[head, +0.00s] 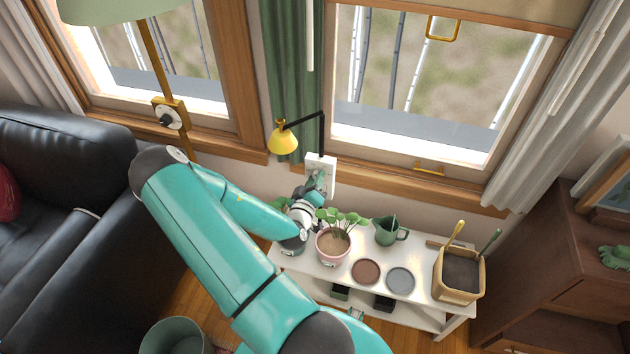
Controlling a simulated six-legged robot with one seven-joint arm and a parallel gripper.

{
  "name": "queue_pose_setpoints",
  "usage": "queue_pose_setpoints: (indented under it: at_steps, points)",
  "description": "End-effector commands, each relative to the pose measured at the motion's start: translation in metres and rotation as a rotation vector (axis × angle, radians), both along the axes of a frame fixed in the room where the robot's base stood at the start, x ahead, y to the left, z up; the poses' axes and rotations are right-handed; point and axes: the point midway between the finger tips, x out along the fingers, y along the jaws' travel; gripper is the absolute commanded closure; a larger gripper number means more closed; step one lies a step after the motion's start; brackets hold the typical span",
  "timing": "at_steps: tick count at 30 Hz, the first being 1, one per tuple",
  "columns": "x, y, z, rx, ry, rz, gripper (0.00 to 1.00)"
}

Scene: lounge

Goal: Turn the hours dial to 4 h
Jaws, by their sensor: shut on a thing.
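A white control box (328,162) is fixed to the wall between the windows, below the yellow wall lamp. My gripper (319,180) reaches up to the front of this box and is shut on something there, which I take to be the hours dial. The dial itself is hidden behind my gripper, so its markings and setting cannot be read. My teal arm comes up from the bottom of the view and bends over to the box.
A white shelf (430,296) below holds a pink plant pot (333,246), a green watering can (385,233), two saucers and a wooden box (459,290). A yellow lamp (283,141) hangs close above left. A black sofa (60,190) stands left.

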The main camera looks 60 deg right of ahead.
Motion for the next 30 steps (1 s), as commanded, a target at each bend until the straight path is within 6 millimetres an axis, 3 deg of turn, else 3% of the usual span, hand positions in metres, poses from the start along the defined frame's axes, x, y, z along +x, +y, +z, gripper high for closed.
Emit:
queue_pose_setpoints:
  at_steps: [13, 30]
  points:
    - [0.0004, 0.0009, -0.0006, -0.043, 0.274, 0.001, 0.92]
    - [0.0, 0.0007, -0.0007, -0.05, 0.321, 0.001, 0.93]
